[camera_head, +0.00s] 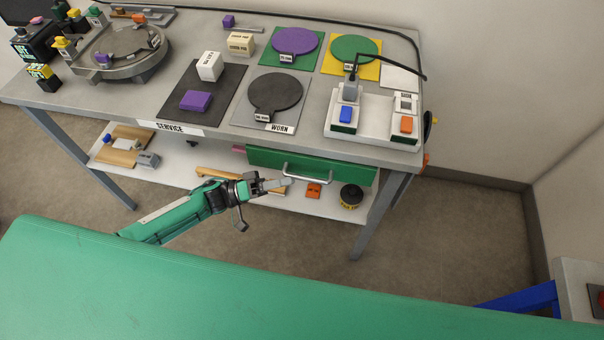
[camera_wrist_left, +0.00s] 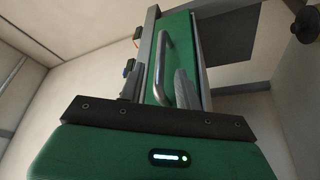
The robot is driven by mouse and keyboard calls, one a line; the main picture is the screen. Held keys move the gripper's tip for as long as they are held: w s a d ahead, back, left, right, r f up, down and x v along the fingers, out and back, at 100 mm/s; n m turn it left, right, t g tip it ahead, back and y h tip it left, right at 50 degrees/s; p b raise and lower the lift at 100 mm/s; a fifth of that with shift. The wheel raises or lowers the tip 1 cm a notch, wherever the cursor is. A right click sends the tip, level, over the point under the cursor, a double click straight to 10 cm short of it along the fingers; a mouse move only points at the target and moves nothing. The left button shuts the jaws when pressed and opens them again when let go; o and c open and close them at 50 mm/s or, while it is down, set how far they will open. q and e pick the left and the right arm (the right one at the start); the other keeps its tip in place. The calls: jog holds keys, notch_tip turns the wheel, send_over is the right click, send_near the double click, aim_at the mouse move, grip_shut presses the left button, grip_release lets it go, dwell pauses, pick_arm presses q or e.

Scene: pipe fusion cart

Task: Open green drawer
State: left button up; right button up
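The green drawer (camera_head: 262,158) is under the right part of the workbench, with a silver bar handle (camera_head: 307,178) on its front. It looks shut. In the wrist view the green drawer front (camera_wrist_left: 180,35) and its handle (camera_wrist_left: 161,62) lie ahead, between the two fingers in the picture. My left gripper (camera_head: 266,204) is open and empty, just left of the handle in the head view. Its fingers also show in the wrist view (camera_wrist_left: 157,78). I cannot tell whether a finger touches the handle. My right gripper is not in view.
The lower shelf (camera_head: 178,176) below the drawer holds an orange piece (camera_head: 314,190), a dark round tin (camera_head: 351,195) and a wooden-coloured bar (camera_head: 215,174). The workbench legs (camera_head: 377,217) stand at the sides. The bench top (camera_head: 305,105) carries mats, discs and a white switch unit (camera_head: 374,126).

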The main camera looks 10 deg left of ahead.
aim_at(302, 176)
pick_arm(q)
jog(key=x, duration=0.5)
jog(key=shift+d+p, duration=0.15)
jog(key=shift+p, duration=0.25)
grip_shut()
